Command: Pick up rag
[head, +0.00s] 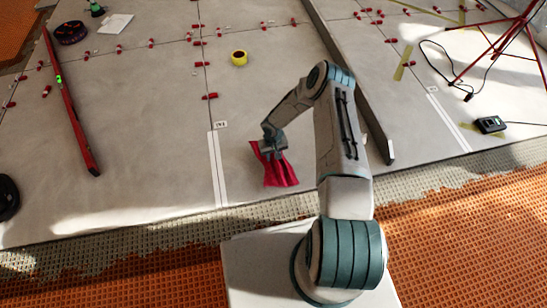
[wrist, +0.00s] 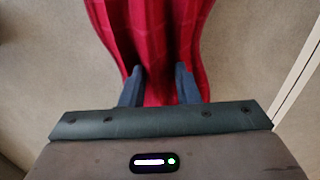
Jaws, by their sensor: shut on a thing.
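The rag (head: 275,167) is a red cloth with folds. In the head view it hangs from my gripper (head: 272,148) over the grey tiles, left of my arm's upper links. In the wrist view the rag (wrist: 150,45) fills the middle top and passes between the two dark fingers of my gripper (wrist: 160,85), which are shut on it. The rag spreads out wider beyond the fingertips. I cannot tell whether its lower edge touches the tiles.
A yellow tape roll (head: 239,58) lies behind the rag. A long red level (head: 70,100) lies at left, a long dark bar (head: 350,85) right of my arm. Several red clips line the joints. A red tripod (head: 500,45) stands at right. The tiles left of the rag are mostly clear.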

